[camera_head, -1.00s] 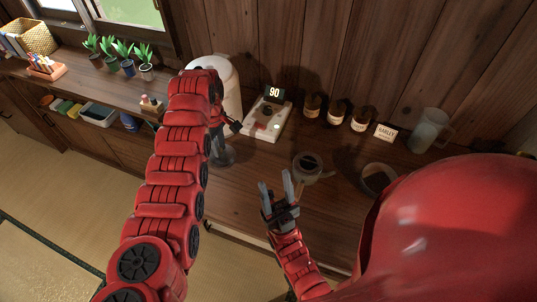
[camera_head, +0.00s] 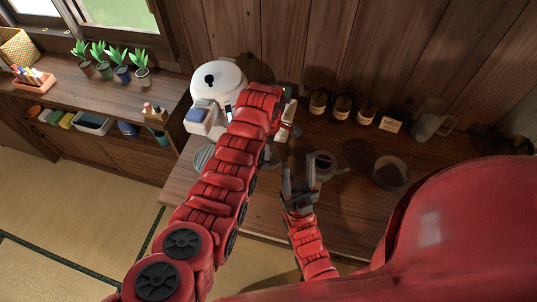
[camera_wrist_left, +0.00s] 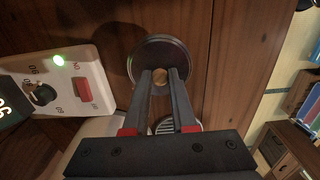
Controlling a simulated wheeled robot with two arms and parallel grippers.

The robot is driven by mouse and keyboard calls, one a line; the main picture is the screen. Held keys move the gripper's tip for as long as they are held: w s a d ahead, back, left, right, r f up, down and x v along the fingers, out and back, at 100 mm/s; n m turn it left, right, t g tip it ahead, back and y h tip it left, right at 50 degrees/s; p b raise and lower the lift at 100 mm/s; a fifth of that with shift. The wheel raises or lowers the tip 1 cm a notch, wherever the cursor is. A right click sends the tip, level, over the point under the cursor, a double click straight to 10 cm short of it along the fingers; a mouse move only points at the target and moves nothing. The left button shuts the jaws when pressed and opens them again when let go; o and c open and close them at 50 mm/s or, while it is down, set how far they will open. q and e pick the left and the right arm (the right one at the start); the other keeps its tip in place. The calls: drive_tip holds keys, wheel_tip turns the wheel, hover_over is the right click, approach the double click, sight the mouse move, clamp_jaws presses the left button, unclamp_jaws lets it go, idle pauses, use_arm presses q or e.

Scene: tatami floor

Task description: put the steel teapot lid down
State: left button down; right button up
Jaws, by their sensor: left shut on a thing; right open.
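The steel teapot lid (camera_wrist_left: 160,58) is a round grey disc with a darker rim and a small brownish knob. In the left wrist view the fingertips of my left gripper (camera_wrist_left: 160,76) are shut on its knob. The lid is over the wooden counter, with a shadow at its left; I cannot tell whether it touches the wood. In the head view my left arm hides most of the left gripper. My right gripper (camera_head: 298,170) is open and empty over the counter, beside a dark-filled vessel with a handle (camera_head: 326,172).
A white device with a red switch (camera_wrist_left: 82,90) stands close left of the lid in the left wrist view. A white urn (camera_head: 218,78), brown bottles (camera_head: 342,108), a glass mug (camera_head: 430,127) and a dark-filled bowl (camera_head: 390,174) share the counter (camera_head: 350,205). Bare wood lies right of the lid.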

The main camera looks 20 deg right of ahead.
use_arm(q)
drive_tip(key=shift+a+f, duration=0.1)
drive_tip(key=shift+f, duration=1.95)
drive_tip(key=shift+f+b, duration=0.1)
drive_tip(key=shift+b, duration=0.25)
drive_tip(key=c, duration=0.7)
unclamp_jaws()
drive_tip(key=shift+c, duration=0.2)
